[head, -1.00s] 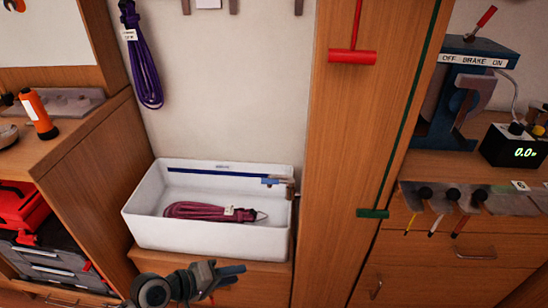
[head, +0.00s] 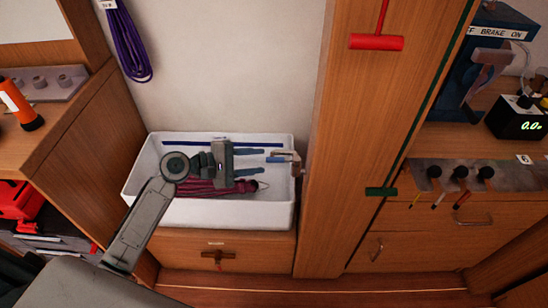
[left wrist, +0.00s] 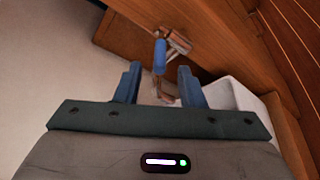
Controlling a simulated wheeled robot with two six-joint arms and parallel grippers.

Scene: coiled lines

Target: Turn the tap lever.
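The tap (head: 296,165) is at the right end of the white basin, with a blue lever (head: 276,159) pointing left. In the left wrist view the blue lever (left wrist: 160,56) lies ahead of the fingers, and the brownish tap body (left wrist: 178,42) is beyond. My left gripper (head: 259,162) is open and empty above the basin, its fingers pointing right toward the lever. In the left wrist view, the lever lines up with the gap between the fingers (left wrist: 158,80); whether its near end is inside is unclear. My right gripper is not in view.
The white basin (head: 180,212) holds a coiled purple-red line (head: 205,188), partly hidden by my left gripper. A wooden post (head: 335,170) stands close right of the tap. A brownish handle (head: 217,257) is on the wooden front below the basin. Another purple line (head: 130,45) hangs behind.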

